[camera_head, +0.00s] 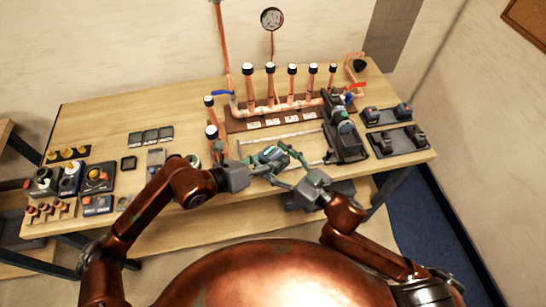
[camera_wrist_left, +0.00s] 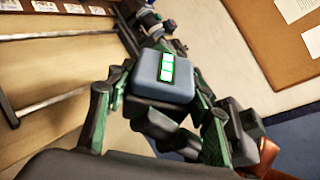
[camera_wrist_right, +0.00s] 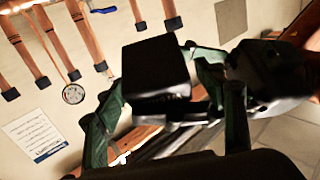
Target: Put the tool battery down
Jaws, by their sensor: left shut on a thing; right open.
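The tool battery (camera_head: 271,154) is a grey block with a lit green indicator on its face. My left gripper (camera_head: 268,163) is shut on it and holds it over the front part of the bench. In the left wrist view the battery (camera_wrist_left: 152,82) sits between the left fingers. My right gripper (camera_head: 292,166) is open close beside it. In the right wrist view a dark block, seemingly the battery's shadowed side (camera_wrist_right: 155,70), lies between the spread right fingers. I cannot tell whether they touch it.
A green and black power tool (camera_head: 343,130) lies on a dark pad right of the battery. Two dark trays (camera_head: 384,153) with dark units stand farther right. The copper manifold (camera_head: 285,106) is behind. Parts and trays fill the bench's left. A bare wood strip shows along its front right.

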